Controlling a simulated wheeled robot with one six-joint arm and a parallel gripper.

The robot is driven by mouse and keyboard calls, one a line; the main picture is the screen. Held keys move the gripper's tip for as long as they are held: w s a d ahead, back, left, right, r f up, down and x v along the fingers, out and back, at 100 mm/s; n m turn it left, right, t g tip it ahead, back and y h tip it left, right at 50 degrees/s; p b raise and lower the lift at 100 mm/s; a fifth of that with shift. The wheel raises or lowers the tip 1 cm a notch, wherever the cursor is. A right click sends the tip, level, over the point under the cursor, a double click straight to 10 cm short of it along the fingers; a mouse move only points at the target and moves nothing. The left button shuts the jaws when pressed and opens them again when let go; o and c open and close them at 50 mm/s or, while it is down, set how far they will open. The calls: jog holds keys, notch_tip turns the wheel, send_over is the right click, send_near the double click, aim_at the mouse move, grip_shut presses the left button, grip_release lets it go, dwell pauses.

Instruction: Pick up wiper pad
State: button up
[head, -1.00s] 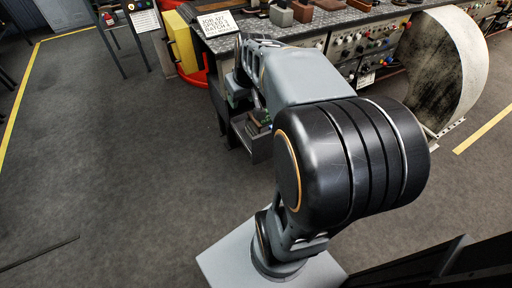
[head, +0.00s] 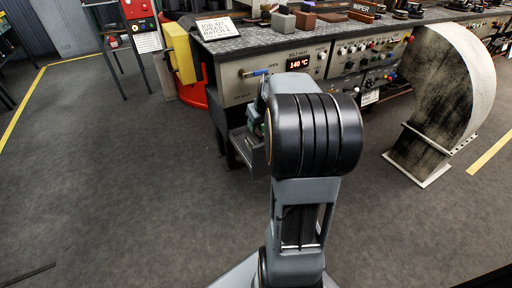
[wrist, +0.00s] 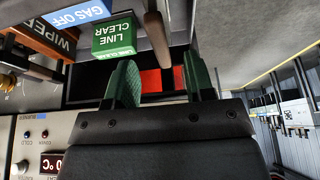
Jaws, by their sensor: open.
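The same word shows on a dark sign (wrist: 63,38) at upper left in the wrist view. I cannot pick out the wiper pad for certain in either view. My gripper (wrist: 162,80) is open in the wrist view, its two green fingers apart with nothing seen held between them. In the head view my arm hides most of the gripper, low in front of the bench.
The bench front carries a control panel with a 140 °C display (head: 299,63). A green LINE CLEAR block (wrist: 114,37) shows beyond the fingers. A yellow box (head: 181,56) stands left of the bench, a curved pale panel (head: 447,95) right. The floor at left is clear.

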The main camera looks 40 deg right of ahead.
aim_at(255, 141)
jog(key=shift+b+x, duration=1.45)
jog(key=shift+x, duration=1.45)
jog(key=shift+w+r, duration=0.1)
jog(key=shift+w, duration=0.05)
jog(key=shift+c, duration=0.3)
grip_shut()
